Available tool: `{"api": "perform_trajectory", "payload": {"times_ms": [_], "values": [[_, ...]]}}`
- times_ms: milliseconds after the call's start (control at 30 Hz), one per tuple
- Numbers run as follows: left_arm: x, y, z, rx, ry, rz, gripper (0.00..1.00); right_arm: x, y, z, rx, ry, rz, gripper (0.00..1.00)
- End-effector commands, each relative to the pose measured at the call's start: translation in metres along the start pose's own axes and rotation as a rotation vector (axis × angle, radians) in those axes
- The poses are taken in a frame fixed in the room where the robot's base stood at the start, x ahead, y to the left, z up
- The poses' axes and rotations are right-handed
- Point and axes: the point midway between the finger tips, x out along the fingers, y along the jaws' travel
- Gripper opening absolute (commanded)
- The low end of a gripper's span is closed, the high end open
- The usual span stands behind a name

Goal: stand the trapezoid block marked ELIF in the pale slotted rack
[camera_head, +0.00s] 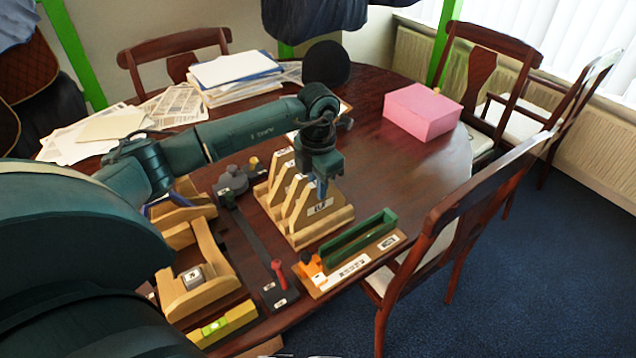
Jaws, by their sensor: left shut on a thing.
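The pale slotted rack (338,222) stands on the table with several pale trapezoid blocks upright in a row at it. The block at its near right end (299,213) carries a white label that seems to read ELIF, though the letters are small. My left gripper (321,192) points down from above and is shut on the top of this block. The block looks upright and at the rack's near slot; I cannot tell whether it is fully seated. The gripper hides part of its top. My right gripper is not in view.
A green tray (358,238) on a wooden board with an orange clamp lies close to the right of the rack. A dark bar with a red knob (277,267) and wooden cradles (202,292) lie to the left. A pink box (421,111) stands behind; table around it is clear.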

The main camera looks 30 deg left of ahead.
Motion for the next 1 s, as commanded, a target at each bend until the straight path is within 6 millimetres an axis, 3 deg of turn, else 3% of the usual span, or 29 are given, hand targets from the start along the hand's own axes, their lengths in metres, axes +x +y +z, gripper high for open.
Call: {"api": "perform_trajectory", "payload": {"times_ms": [1000], "values": [[0.010, 0.000, 0.000, 0.000, 0.000, 0.000, 0.00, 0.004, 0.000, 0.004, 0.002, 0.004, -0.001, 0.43]]}}
